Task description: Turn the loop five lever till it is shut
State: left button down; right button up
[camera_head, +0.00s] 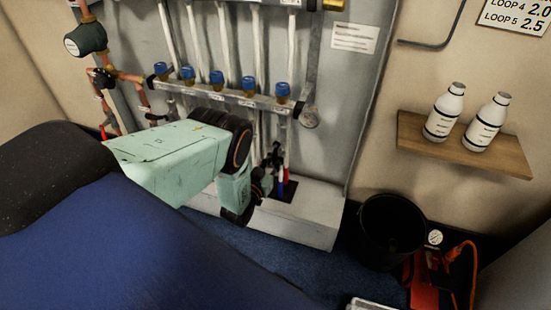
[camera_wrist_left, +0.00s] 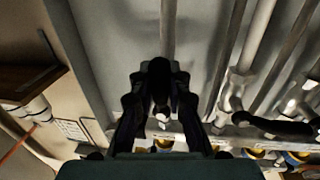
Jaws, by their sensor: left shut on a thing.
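The manifold rail (camera_head: 215,93) runs across the wall panel with a row of blue caps, the rightmost blue cap (camera_head: 283,92) at its right end. My left gripper (camera_head: 273,160) is below that end, beside the lower pipes, its dark fingers partly hidden by my pale green wrist. In the left wrist view the fingers (camera_wrist_left: 160,105) are closed around a small dark piece (camera_wrist_left: 159,75), which appears to be the loop five lever. Its angle is unclear. My right gripper is in neither view.
A black bucket (camera_head: 390,228) stands on the floor at right, next to a red pump (camera_head: 430,275) with a gauge. Two white bottles (camera_head: 444,113) stand on a wooden shelf (camera_head: 465,146). White pipes run close behind my gripper.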

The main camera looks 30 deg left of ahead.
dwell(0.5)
pick_arm(q)
jog(key=a+r+m+g+y+p, duration=0.1)
jog(key=a+r+m+p, duration=0.1)
jog(key=m, duration=0.6)
jog(key=s+a+r+m+g+y+p, duration=0.1)
jog(key=a+r+m+p, duration=0.2)
jog(key=m+p, duration=0.2)
jog(key=shift+s+m, duration=0.2)
jog(key=shift+m, duration=1.7)
jog(key=shift+p, duration=0.3)
jog(key=c, duration=1.7)
grip_release()
jog(key=o, duration=0.3)
jog(key=shift+r, duration=0.2)
jog(key=shift+o, duration=0.6)
jog(key=shift+w, duration=0.1)
